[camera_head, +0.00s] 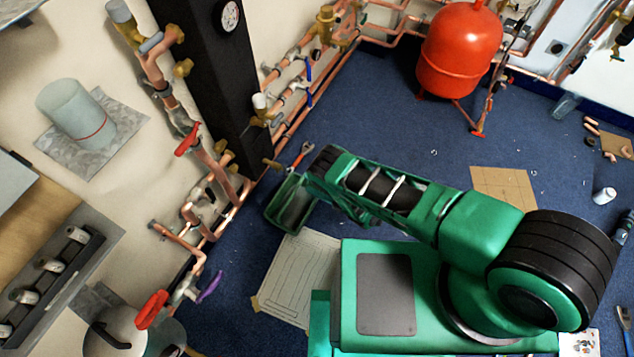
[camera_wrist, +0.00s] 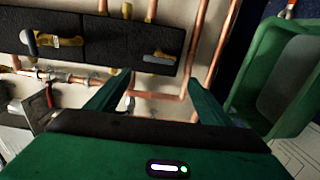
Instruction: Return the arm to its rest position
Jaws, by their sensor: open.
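My gripper (camera_wrist: 158,88) is open in the wrist view, with its two dark green fingers spread apart and nothing between them. The fingers cannot be made out in the head view.
A copper manifold (camera_head: 190,215) with red and purple handles runs along the left wall. A red tank (camera_head: 460,50) stands at the back. A drawing sheet (camera_head: 297,275) lies on the blue floor, left of my base. The blue carpet (camera_head: 375,115) beyond my arm is mostly clear.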

